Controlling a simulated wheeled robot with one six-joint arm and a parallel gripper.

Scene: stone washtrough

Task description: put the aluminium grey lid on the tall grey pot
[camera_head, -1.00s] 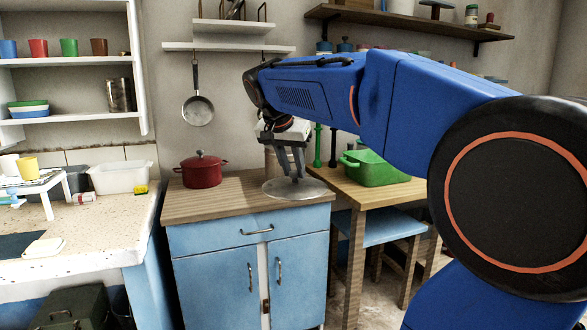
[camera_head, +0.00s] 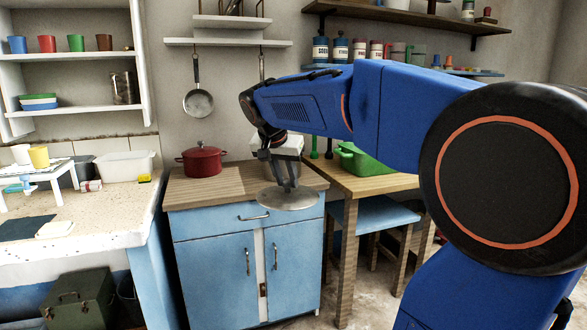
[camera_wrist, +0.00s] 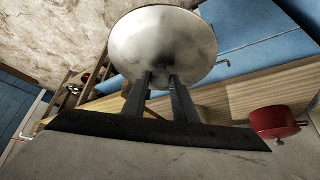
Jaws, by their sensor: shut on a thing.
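My gripper (camera_head: 287,186) is shut on the aluminium grey lid (camera_head: 290,200), a shallow round disc held roughly level. The lid is in the air, in line with the front right edge of the wooden-topped blue cabinet. In the wrist view the lid (camera_wrist: 150,50) shows as a pale disc beyond my two fingers (camera_wrist: 160,82), with a dark spot at its middle. A tall metallic grey vessel (camera_head: 122,88) stands on the left wall shelf; I cannot tell whether it is the tall grey pot. My wrist hides part of the countertop behind it.
A red lidded pot (camera_head: 202,160) stands on the blue cabinet (camera_head: 215,265), left of my gripper. A green pot (camera_head: 362,160) is on the wooden table (camera_head: 385,185) to the right. A pan (camera_head: 198,103) hangs on the wall. The countertop's front left is clear.

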